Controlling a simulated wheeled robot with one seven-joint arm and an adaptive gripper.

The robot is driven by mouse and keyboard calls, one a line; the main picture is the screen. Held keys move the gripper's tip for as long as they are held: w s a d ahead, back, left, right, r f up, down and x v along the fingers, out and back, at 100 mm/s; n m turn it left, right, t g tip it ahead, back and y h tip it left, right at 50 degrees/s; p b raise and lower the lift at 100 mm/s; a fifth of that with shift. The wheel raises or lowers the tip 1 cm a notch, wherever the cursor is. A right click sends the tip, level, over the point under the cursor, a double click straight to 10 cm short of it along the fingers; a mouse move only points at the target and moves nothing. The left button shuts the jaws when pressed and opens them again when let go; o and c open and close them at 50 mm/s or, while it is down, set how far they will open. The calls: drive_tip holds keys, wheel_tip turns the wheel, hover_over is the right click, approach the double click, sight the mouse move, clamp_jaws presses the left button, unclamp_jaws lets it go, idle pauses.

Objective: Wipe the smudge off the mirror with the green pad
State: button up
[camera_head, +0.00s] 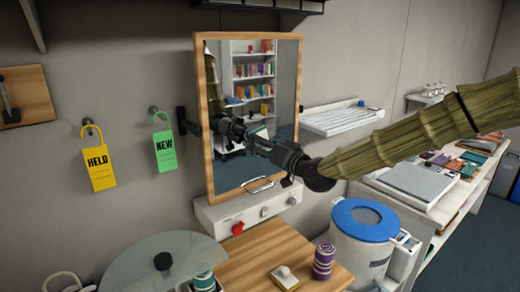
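The mirror (281,75) has a wooden frame and stands upright on the wall in the middle of the view. My gripper (262,144) is in front of the mirror's lower middle, pointing left toward the glass. Its dark fingers are small and blend with their own reflection, so I cannot tell whether they are open or shut. A small teal-green patch shows by the fingers, but I cannot tell whether it is the green pad or a reflection. I cannot make out the smudge for certain. The glass reflects my arm and a bookshelf.
Below stands a wooden table (255,258) with a small white-and-tan block (284,277) and a purple striped cylinder (323,261). A blue-lidded bin (363,220) is at right. Yellow HELD (99,168) and green NEW (165,152) tags hang left. A white rack (342,118) sits right of the mirror.

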sight(246, 138)
drive_tip(key=shift+w+d+b, duration=0.35)
drive_tip(key=shift+w+d, duration=0.5)
drive_tip(key=shift+d, duration=0.2)
drive_tip(key=shift+w+d+b, duration=0.35)
drive_tip(key=shift+w+d, duration=0.45)
drive_tip(key=shift+d, duration=0.3)
drive_tip(key=shift+w+d+b, duration=0.35)
drive_tip(key=shift+w+d, duration=0.5)
drive_tip(key=shift+d, duration=0.2)
drive_tip(key=s+a, duration=0.1)
drive_tip(key=s+a+b, duration=0.1)
drive_tip(key=a, duration=0.1)
drive_tip(key=shift+s+a, duration=0.1)
drive_tip(key=shift+s, duration=0.2)
drive_tip(key=shift+a+b, duration=0.1)
drive_tip(key=shift+b, duration=0.2)
